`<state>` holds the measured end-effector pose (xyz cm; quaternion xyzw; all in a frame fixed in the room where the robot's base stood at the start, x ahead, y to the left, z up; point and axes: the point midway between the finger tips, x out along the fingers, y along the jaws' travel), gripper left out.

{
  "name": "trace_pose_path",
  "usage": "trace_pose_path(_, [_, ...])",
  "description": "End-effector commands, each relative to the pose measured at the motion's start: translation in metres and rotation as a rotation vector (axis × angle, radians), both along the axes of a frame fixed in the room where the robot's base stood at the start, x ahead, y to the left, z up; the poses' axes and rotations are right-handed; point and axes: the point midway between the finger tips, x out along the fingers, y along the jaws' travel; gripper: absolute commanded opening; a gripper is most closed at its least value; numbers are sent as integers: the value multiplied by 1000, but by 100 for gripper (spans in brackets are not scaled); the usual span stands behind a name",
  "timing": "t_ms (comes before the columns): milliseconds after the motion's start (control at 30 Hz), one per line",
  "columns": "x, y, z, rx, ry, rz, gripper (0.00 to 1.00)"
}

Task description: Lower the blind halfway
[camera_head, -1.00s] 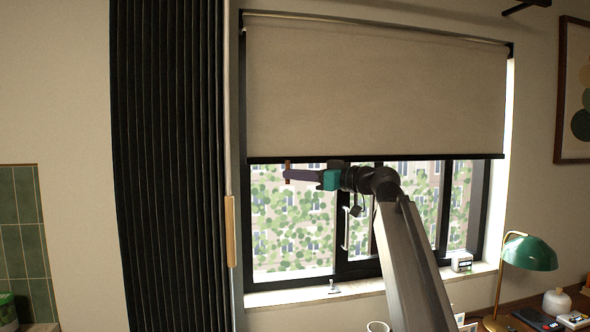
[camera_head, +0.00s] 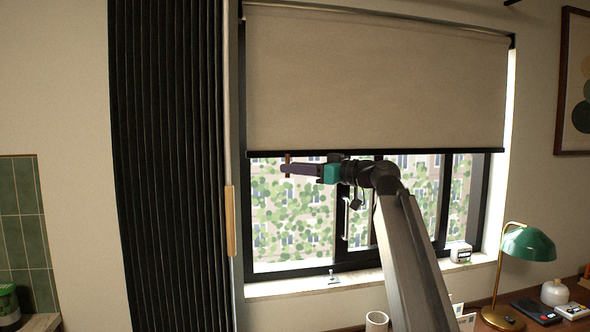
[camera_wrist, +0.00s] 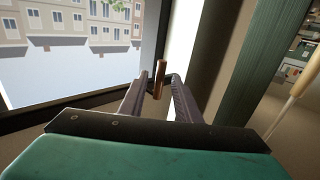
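The beige roller blind (camera_head: 375,80) hangs over roughly the upper half of the window (camera_head: 290,215). Its dark bottom rail (camera_head: 430,152) runs level across the glass. A small wooden pull (camera_head: 288,165) hangs below the rail near its left end; it also shows in the wrist view (camera_wrist: 159,78). My gripper (camera_head: 287,168) is at the pull, just under the rail. In the wrist view, my gripper's fingertips (camera_wrist: 159,84) flank the pull closely and look shut on it. The pull's link to the rail is hard to make out.
A dark pleated curtain (camera_head: 165,150) with a wooden handle (camera_head: 230,222) stands left of the window. The sill (camera_head: 300,284) holds a small clock-like box (camera_head: 460,252).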

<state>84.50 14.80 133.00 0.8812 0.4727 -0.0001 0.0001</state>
Motion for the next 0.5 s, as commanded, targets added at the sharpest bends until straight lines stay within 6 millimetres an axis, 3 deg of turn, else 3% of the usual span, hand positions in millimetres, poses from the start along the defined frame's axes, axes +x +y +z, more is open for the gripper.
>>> trace_pose_path(267, [-10, -15, -1, 0, 0, -1, 30])
trace_pose_path(500, [-30, -44, -1, 0, -1, -2, 30])
